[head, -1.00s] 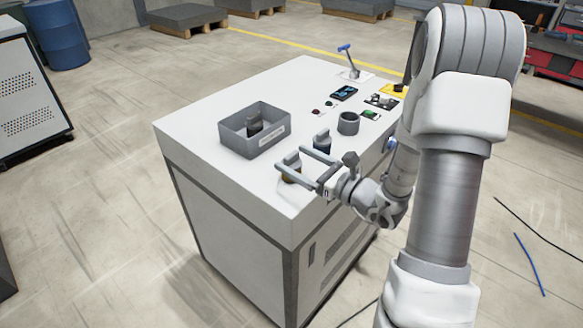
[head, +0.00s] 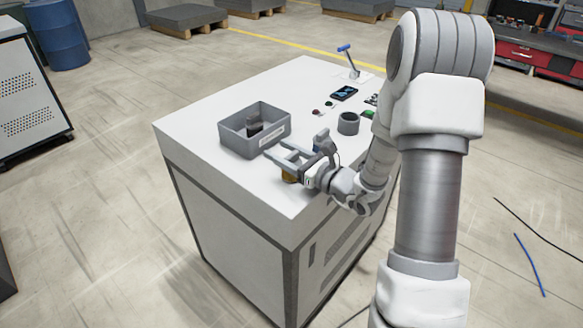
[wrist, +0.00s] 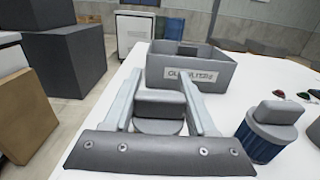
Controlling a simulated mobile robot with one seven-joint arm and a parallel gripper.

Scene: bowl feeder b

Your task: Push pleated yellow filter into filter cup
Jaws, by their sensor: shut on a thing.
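The yellow filter (head: 289,176) stands on the white bench top near its front edge, mostly hidden by my gripper in the head view. In the wrist view its grey grip block (wrist: 160,103) and round grey top sit between my fingers; its yellow pleats are hidden there. My gripper (head: 277,149) is level and shut on that block. The filter cup, an open grey cylinder (head: 348,123), stands farther back to the right, apart from my gripper.
A blue filter with a grey top (wrist: 268,132) stands close to the right of my fingers. A grey labelled bin (head: 240,140) holding a dark part is just beyond my fingertips. Buttons, a small screen (head: 344,93) and a blue-handled lever (head: 350,60) are at the back. The bench's left is clear.

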